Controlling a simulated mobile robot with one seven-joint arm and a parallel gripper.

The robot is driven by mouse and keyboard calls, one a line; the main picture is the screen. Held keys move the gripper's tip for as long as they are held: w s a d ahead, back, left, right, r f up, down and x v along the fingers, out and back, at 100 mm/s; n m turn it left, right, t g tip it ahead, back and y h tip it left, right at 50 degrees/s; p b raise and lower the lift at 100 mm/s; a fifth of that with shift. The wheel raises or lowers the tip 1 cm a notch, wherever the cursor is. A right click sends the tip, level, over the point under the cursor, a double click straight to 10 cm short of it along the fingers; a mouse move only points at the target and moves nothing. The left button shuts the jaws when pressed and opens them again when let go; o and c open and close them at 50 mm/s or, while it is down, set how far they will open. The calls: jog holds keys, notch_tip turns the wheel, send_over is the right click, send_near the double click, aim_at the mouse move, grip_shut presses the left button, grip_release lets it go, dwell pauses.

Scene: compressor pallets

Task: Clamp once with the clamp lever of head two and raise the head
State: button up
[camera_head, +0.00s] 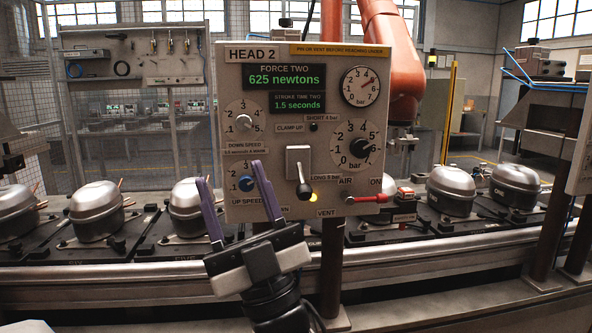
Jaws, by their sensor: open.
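The HEAD 2 panel (335,75) stands in the middle and reads force two 625 newtons and stroke time two 1.5 seconds. The clamp lever (304,190) has a black knob and hangs downward from its light plate, with a yellow lamp (313,199) lit beside the knob. The small lamp by the CLAMP UP label (290,128) looks dark. My gripper (230,171), with two purple fingers, is open and empty, left of the lever in the picture and overlapping the panel's lower left. The head itself cannot be made out clearly.
A red air handle (367,199) sits at the panel's lower right, by ON. Silver compressors (96,214) stand on pallets along the conveyor (430,250) behind. An orange robot arm (392,60) hangs behind the panel.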

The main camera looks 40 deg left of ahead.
jog(key=w+a+m+t+h+p, duration=0.15)
jog(key=w+m+t+h, duration=0.35)
jog(key=w, duration=0.6)
jog(key=g+h+p, duration=0.2)
jog(key=g+h, duration=0.3)
jog(key=h, duration=0.2)
send_near(297, 189)
jog(key=w+a+p, duration=0.1)
jog(key=a, duration=0.2)
jog(key=a+p, duration=0.1)
jog(key=a, duration=0.3)
jog(key=w+a+p, duration=0.1)
jog(key=a, duration=0.3)
jog(key=shift+w+f, duration=0.1)
jog(key=shift+w, duration=0.2)
jog(key=shift+g, duration=0.3)
grip_shut()
